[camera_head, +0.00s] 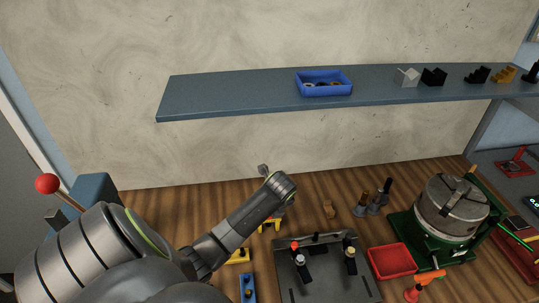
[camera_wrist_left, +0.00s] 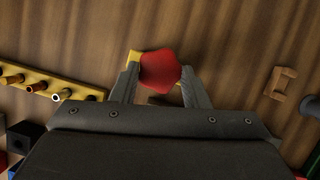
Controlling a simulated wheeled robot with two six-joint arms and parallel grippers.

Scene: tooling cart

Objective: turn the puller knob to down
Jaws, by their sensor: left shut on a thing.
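The red knob (camera_wrist_left: 160,70) shows in the left wrist view, between the fingertips of my left gripper (camera_wrist_left: 157,68). The gripper is shut on it. A bit of yellow part (camera_wrist_left: 134,58) shows beside the knob. In the head view my left arm hides most of the gripper and knob. Some yellow part (camera_head: 270,226) shows just below the end of the arm. Which way the knob points cannot be told. My right gripper is not in view.
A yellow strip with several pegs (camera_wrist_left: 40,84) lies left of the gripper. A wooden handle-like piece (camera_wrist_left: 284,82) lies to the right. In the head view a dark tool tray (camera_head: 325,280), a red bin (camera_head: 392,262) and a green-based machine (camera_head: 448,215) stand to the right.

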